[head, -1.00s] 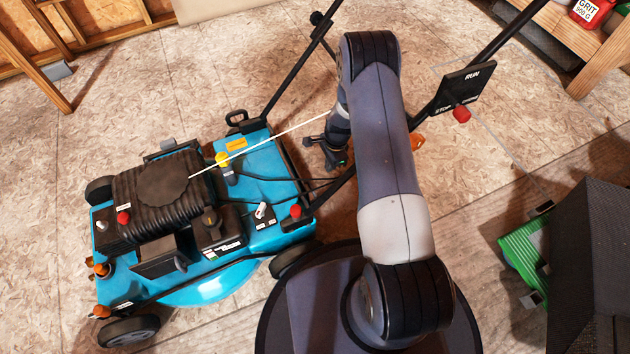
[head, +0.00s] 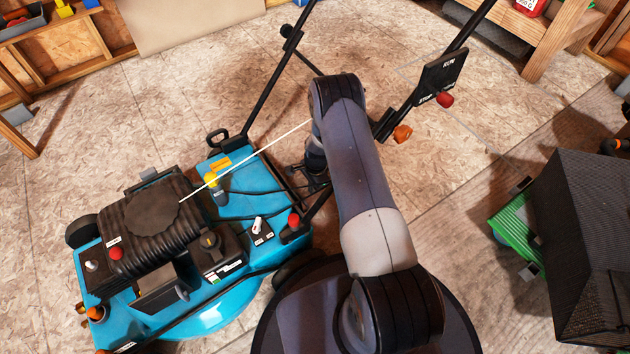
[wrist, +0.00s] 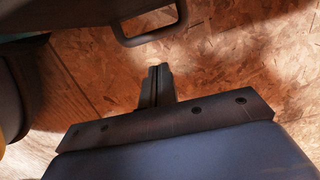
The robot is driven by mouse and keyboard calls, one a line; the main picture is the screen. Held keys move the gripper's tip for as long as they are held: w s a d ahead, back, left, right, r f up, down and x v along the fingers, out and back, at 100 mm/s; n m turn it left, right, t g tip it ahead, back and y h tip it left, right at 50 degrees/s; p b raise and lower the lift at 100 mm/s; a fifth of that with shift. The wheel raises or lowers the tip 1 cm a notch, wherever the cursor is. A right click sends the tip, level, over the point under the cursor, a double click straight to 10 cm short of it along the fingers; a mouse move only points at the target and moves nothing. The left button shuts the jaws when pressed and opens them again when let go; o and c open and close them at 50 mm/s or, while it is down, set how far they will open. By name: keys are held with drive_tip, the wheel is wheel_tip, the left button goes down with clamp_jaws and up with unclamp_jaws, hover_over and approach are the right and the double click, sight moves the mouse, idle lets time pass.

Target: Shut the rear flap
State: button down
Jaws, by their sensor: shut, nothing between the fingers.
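The blue mower (head: 240,180) stands at the left in the head view, its rear edge and handle bars towards my arm. I cannot make out the rear flap for certain. A dark loop-shaped handle (wrist: 150,38) hangs from a dark part at the top of the wrist view; I cannot tell whether it belongs to the flap. My gripper (wrist: 158,70) is shut and empty, its fingers together below that loop and apart from it in the picture. In the head view my gripper is beside the mower's rear, largely hidden by my arm.
The mower's handle bars (head: 268,85) rise on the far side of my arm, with a RUN/STOP panel (head: 442,77). A white cord (head: 250,158) runs from the engine towards my wrist. A black box-like thing (head: 590,240) with a green part stands at the right. Floor between is clear.

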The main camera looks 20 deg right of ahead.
drive_tip(key=shift+s+a+f+b, duration=0.2)
drive_tip(key=shift+a+f, duration=0.2)
drive_tip(key=shift+a, duration=0.2)
drive_tip(key=shift+s+a+f+b, duration=0.15)
drive_tip(key=shift+a+f, duration=0.25)
drive_tip(key=shift+a, duration=0.2)
drive_tip(key=shift+s+a+f+b, duration=0.15)
drive_tip(key=shift+a+f+b, duration=0.35)
drive_tip(key=shift+a+b, duration=0.05)
wheel_tip(320, 180, up, 11)
drive_tip(key=d+p, duration=0.1)
drive_tip(key=p, duration=0.3)
drive_tip(key=shift+r, duration=0.15)
